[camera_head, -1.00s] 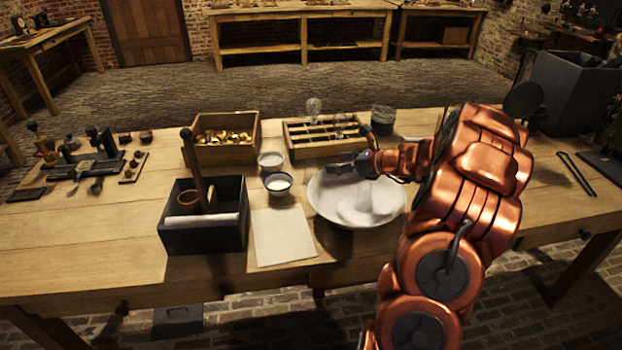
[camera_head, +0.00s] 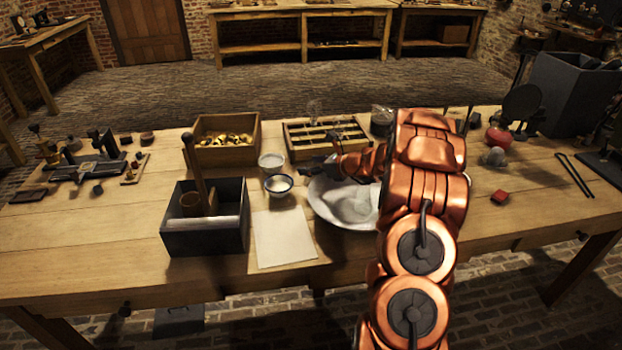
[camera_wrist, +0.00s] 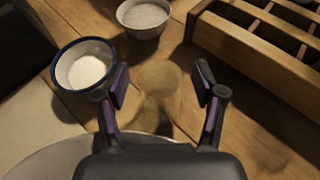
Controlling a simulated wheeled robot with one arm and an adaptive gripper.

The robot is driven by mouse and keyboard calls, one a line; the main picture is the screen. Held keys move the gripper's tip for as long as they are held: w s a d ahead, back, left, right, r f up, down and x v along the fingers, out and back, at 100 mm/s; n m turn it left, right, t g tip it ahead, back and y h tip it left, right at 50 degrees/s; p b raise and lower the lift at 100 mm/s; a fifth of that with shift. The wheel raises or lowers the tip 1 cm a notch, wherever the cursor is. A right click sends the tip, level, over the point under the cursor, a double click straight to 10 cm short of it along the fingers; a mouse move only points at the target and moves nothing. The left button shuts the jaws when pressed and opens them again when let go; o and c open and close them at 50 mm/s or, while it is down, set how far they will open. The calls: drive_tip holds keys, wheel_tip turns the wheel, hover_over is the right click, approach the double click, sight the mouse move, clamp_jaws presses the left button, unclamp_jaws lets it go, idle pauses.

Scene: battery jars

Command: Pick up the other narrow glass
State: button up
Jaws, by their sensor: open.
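My gripper (camera_head: 318,163) is above the table, between the blue-rimmed bowl and the compartment rack, at the far edge of the white basin. In the wrist view its two fingers (camera_wrist: 160,90) are spread apart. A faint, see-through shape (camera_wrist: 158,80) with a round outline shows between them, narrowing toward me. It looks like a clear glass, but its edges are too faint to tell whether a finger touches it. The area just under my gripper is partly hidden there.
The blue-rimmed bowl (camera_wrist: 84,66) is close to the left finger, and a second bowl (camera_wrist: 145,16) is beyond it. The wooden rack (camera_wrist: 245,45) is at the right. The white basin (camera_head: 340,212) is in front. A paper sheet (camera_head: 283,238) lies left of the basin.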

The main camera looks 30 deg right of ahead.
clamp_jaws()
idle(0.6)
